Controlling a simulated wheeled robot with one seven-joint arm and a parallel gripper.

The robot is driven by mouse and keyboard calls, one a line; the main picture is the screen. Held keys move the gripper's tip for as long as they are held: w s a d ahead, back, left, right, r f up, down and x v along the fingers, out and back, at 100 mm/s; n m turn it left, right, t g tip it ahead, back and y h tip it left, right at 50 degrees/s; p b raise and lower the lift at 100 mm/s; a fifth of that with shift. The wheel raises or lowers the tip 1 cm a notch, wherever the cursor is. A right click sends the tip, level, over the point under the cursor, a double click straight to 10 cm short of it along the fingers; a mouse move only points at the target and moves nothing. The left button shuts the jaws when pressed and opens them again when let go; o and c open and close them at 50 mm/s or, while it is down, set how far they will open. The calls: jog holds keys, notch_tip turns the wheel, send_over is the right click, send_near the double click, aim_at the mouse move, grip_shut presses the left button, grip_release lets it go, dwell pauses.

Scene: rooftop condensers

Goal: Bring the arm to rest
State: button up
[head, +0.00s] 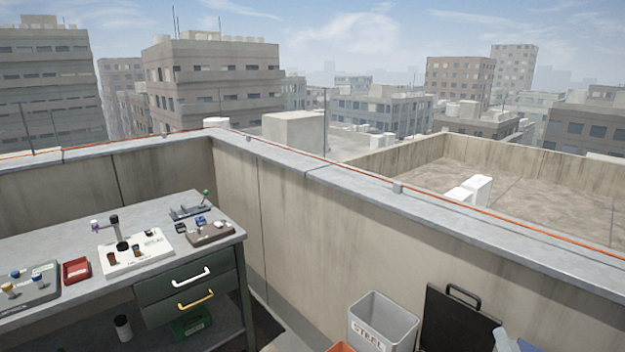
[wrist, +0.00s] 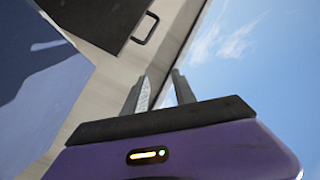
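My gripper (wrist: 160,78) shows in the wrist view, with its two dark grey fingers apart and nothing between them. Its purple body with a small lit indicator fills the bottom of that view. The fingers point toward the pale parapet and the sky, and touch nothing that I can see. In the head view I cannot make out the gripper or most of the arm.
A workbench (head: 60,312) with fixtures and two drawers stands at the left. A grey bin (head: 390,318) marked STEEL and a black case (head: 455,325) stand by the parapet (head: 345,230); a dark handled panel (wrist: 100,18) shows in the wrist view.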

jog(key=s+a+n+y, duration=0.2)
jog(key=s+a+n, duration=0.2)
jog(key=s+a, duration=0.4)
jog(key=s+a+f+n+g+y+b, duration=0.1)
jog(key=s+a+n, duration=0.3)
jog(key=s, duration=1.4)
jog(key=s+a+n+g+y+b, duration=0.1)
jog(key=s+a+n+y, duration=0.2)
jog(key=s+a, duration=0.9)
jog(key=shift+s+f+n, duration=0.15)
jog(key=shift+s+n, duration=0.55)
jog(key=shift+n, duration=0.2)
